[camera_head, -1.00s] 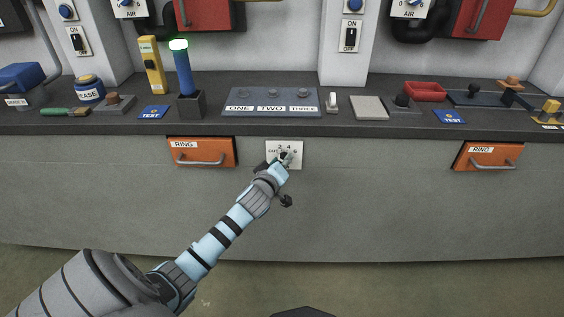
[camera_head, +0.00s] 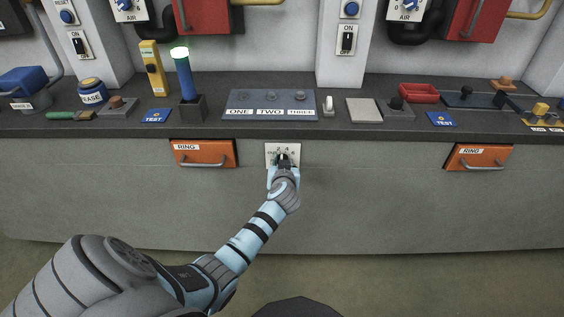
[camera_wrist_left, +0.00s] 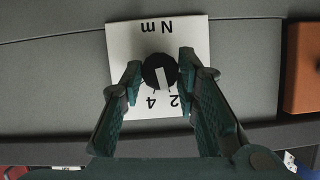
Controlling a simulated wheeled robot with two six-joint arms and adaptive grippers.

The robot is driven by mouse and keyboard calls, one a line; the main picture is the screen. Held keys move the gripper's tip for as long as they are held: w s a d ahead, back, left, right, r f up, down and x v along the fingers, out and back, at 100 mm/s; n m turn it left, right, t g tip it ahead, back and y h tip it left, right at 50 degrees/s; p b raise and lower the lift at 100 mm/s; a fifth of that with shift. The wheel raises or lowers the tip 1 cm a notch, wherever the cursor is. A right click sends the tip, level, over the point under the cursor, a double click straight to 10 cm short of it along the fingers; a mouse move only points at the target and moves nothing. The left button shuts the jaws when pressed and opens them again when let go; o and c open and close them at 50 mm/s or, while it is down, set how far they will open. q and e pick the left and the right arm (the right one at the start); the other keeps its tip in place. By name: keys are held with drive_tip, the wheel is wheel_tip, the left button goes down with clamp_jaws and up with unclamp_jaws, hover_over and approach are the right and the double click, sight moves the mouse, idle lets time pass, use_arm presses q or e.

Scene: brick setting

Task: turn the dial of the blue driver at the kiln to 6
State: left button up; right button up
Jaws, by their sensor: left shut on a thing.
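A white plate (camera_head: 271,148) with a dial is set in the bench front; it also shows upside down in the wrist view (camera_wrist_left: 120,40), with "N m", 4 and 2 readable. The black dial (camera_wrist_left: 158,70) has a white pointer aimed between 2 and 4. My left gripper (camera_head: 284,160) is at the plate; in the wrist view its fingers (camera_wrist_left: 160,75) are shut on the dial, one on each side. The 6 is hidden in the wrist view and too small to read now in the head view. The blue driver (camera_head: 186,78), green-lit on top, stands upright in a dark holder (camera_head: 193,108).
An orange RING drawer (camera_head: 203,149) is left of the plate, another (camera_head: 478,153) far right. Above, the bench top holds the ONE TWO THREE panel (camera_head: 270,115), a yellow tool (camera_head: 153,68) and a red tray (camera_head: 419,93). The bench front around the plate is clear.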

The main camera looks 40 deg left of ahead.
use_arm(q)
drive_tip(key=m+y+b, duration=0.2)
drive_tip(key=m, duration=0.1)
drive_tip(key=m+g+y+b, duration=0.1)
drive_tip(key=m+y+b, duration=0.1)
drive_tip(key=m+b, duration=0.1)
drive_tip(key=m+g+y+b, duration=0.1)
drive_tip(key=m+b, duration=0.2)
drive_tip(key=m, duration=0.1)
drive_tip(key=shift+w+d+f+y, duration=0.25)
drive_tip(key=shift+d+f+y, duration=0.05)
drive_tip(key=shift+y, duration=0.1)
use_arm(e)
wheel_tip(320, 180, down, 8)
drive_tip(key=w+d, duration=0.1)
drive_tip(key=d, duration=0.1)
drive_tip(key=shift+w+d+r, duration=0.15)
drive_tip(key=shift+w+d, duration=0.1)
drive_tip(key=shift+w, duration=0.1)
drive_tip(key=shift+d+h, duration=0.2)
drive_tip(key=shift+h, duration=0.1)
use_arm(q)
drive_tip(key=o, duration=1.1)
drive_tip(key=shift+o, duration=0.3)
use_arm(e)
drive_tip(key=shift+s+a, duration=0.1)
